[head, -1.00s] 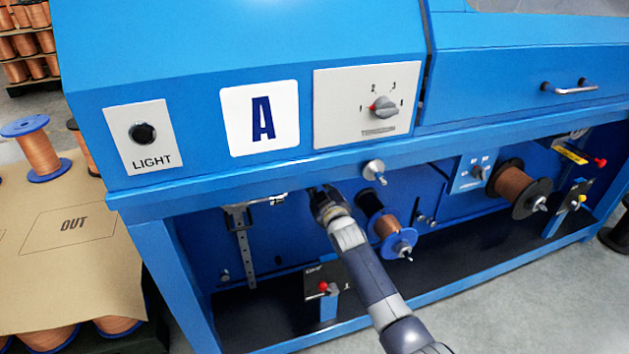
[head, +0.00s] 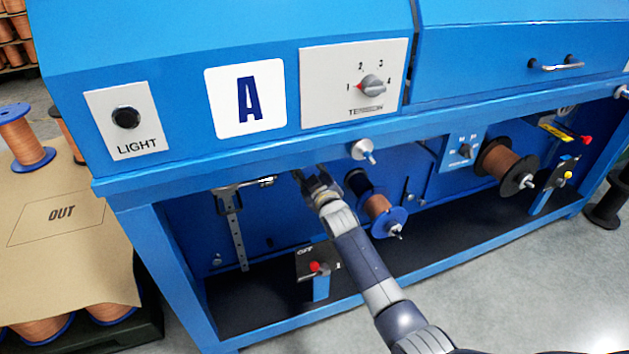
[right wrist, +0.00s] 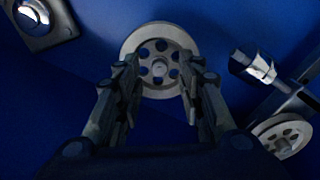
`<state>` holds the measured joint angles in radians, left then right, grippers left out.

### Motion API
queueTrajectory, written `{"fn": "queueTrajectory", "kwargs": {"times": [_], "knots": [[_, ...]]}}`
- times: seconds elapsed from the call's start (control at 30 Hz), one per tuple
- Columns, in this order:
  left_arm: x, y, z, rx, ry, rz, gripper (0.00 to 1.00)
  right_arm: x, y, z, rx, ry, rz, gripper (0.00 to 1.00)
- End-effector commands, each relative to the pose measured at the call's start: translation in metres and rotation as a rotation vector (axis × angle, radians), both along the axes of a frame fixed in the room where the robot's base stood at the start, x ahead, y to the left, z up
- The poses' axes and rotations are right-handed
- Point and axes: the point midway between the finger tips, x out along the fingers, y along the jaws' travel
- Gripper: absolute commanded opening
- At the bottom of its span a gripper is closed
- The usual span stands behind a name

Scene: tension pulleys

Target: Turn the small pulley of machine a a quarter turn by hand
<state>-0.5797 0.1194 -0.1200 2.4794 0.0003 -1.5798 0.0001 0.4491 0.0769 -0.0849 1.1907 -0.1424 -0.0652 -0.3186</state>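Machine A (head: 150,60) is a large blue cabinet with a white plate marked A (head: 247,98). In the right wrist view a light grey pulley (right wrist: 159,68) with round holes is on the blue panel, straight ahead between my fingers. A second similar pulley (right wrist: 283,136) shows at the lower right. My right gripper (right wrist: 160,82) is open, one finger on each side of the first pulley's lower half; contact cannot be told. In the head view my right gripper (head: 312,182) reaches under the machine's blue ledge, where the pulleys are hidden. My left gripper is not in view.
A blue-flanged copper spool (head: 377,208) is just right of my gripper. The ledge (head: 240,160) overhangs my wrist.

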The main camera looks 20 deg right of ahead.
Motion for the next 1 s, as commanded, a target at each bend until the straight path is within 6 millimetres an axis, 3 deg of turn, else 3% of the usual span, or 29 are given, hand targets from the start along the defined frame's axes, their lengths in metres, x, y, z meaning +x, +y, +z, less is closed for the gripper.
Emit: {"fn": "queueTrajectory", "kwargs": {"times": [0.6, 1.0], "knots": [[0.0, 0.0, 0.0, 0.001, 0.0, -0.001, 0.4, -0.096, -0.003, -0.001, -0.001, 0.002, 0.0, 0.35], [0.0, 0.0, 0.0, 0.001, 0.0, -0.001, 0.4, -0.107, -0.004, -0.001, -0.001, 0.002, 0.0, 0.35]]}}
